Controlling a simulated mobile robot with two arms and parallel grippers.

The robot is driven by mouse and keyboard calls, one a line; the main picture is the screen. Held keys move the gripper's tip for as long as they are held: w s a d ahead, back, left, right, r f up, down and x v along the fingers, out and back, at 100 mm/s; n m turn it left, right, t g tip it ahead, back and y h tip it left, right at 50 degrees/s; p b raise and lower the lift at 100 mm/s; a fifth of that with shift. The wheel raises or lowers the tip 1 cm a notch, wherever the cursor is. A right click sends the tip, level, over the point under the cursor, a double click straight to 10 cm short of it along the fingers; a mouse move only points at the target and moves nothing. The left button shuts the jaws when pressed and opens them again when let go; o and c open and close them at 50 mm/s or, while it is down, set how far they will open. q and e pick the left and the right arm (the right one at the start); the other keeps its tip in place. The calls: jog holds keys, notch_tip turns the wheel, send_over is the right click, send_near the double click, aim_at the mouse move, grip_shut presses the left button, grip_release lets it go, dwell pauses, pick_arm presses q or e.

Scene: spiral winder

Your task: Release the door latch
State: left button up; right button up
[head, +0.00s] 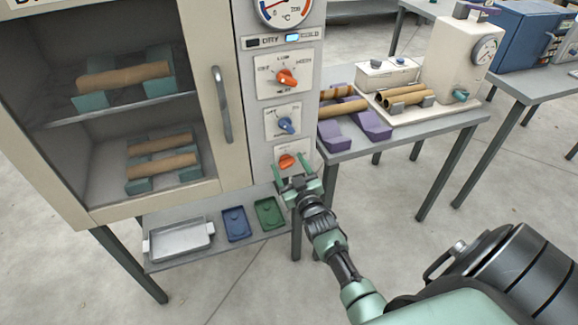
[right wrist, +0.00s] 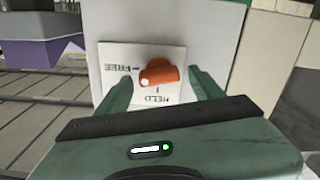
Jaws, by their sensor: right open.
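The door latch is an orange knob (head: 287,161) on a white plate, lowest on the cabinet's grey control panel. In the right wrist view the knob (right wrist: 162,74) shows upside-down labels FREE and HELD on its plate (right wrist: 112,86). A pale mark sits on the knob's lower left end; I cannot tell exactly which label it points at. My right gripper (head: 297,178) is open, its fingers on either side of the knob; contact is not clear. The cabinet door (head: 238,160), with its grey handle (head: 221,105), looks shut. My left gripper is not in view.
Another orange knob (head: 287,77) and a blue knob (head: 287,125) sit above on the panel. Below the cabinet, a shelf holds a metal tray (head: 180,254), a blue tray (head: 236,224) and a green tray (head: 268,212). A grey side table (head: 400,143) stands at right.

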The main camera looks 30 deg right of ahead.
jog(key=c, duration=1.4)
jog(key=shift+o, duration=0.2)
jog(key=m, duration=0.2)
jog(key=shift+m+p, duration=0.3)
jog(key=shift+m, duration=0.1)
jog(key=o, duration=1.4)
jog(key=shift+c, duration=0.2)
jog(key=v, duration=0.7)
jog(key=shift+s+b, duration=0.3)
jog(key=shift+s, duration=0.1)
